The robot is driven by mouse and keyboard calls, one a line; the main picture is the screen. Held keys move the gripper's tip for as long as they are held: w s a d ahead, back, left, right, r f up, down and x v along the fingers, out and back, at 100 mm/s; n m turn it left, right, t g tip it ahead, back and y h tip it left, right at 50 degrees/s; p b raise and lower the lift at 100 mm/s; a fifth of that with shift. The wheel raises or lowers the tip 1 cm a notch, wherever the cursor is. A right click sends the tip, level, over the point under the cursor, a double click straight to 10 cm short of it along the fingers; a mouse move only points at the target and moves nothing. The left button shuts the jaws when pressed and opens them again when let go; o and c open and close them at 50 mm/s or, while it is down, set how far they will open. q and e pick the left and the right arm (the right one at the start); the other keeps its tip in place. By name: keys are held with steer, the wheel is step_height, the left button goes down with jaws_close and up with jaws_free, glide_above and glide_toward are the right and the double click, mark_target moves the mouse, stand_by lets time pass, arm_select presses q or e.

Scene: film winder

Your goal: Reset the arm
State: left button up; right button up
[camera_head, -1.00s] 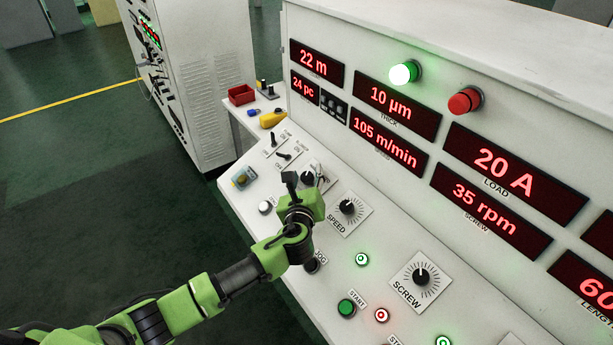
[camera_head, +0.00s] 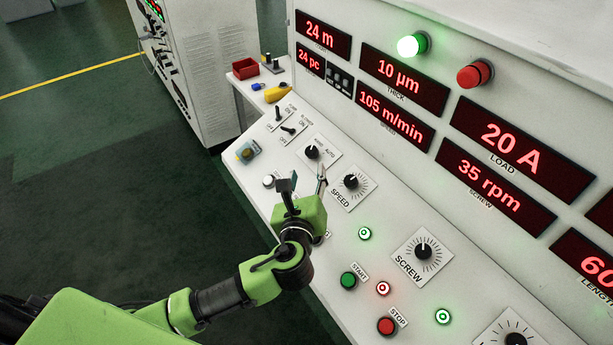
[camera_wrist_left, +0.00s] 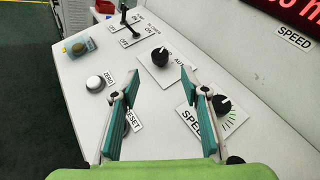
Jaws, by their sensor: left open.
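My left arm comes in from the left in the head view. Its gripper (camera_head: 306,186) is open and empty above the sloped white control panel (camera_head: 385,260). In the left wrist view the two fingers (camera_wrist_left: 160,105) stand wide apart, with bare panel between them. The left finger partly covers the RESET label; the ZERO button (camera_wrist_left: 95,84) is left of it. The mode knob (camera_wrist_left: 160,57) is beyond the fingertips, and the SPEED knob (camera_wrist_left: 221,104) is by the right finger. My right gripper is not in view.
Toggle switches (camera_head: 288,129) and the yellow-blue button box (camera_head: 247,152) are at the panel's far end. The START button (camera_head: 348,280), STOP button (camera_head: 386,326) and SCREW knob (camera_head: 423,251) are on the near side. A red bin (camera_head: 245,68) stands on the side table. Open floor lies left.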

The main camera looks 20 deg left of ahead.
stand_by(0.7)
arm_select(q)
steer(key=s+f+n+g, duration=0.1)
steer(key=n, duration=0.1)
steer(key=s+a+f+n+g, duration=0.1)
steer(key=s+f+n, duration=0.2)
steer(key=n, duration=0.1)
steer(key=shift+s+a+f+g, duration=0.2)
steer(key=shift+a+f+g, duration=0.1)
steer(key=shift+g, duration=0.1)
steer(key=s+a+f+n+g+h, duration=0.15)
steer(key=s+f+n+g, duration=0.35)
steer(key=s+n, duration=0.65)
steer(key=s+f+n+g+h, duration=0.2)
steer(key=s+f+n+g, duration=0.2)
steer(key=s+n, duration=0.75)
steer(key=s+f+m+g+b, duration=0.1)
steer(key=s+f+b, duration=0.25)
steer(key=f, duration=1.35)
steer(key=s+f+m+g+b, duration=0.15)
steer(key=f+b, duration=0.25)
steer(key=f, duration=1.4)
steer(key=s+a+f+b, duration=0.3)
steer(key=s+f+b, duration=0.2)
steer(key=s+f, duration=1.2)
step_height(320, 180, down, 3)
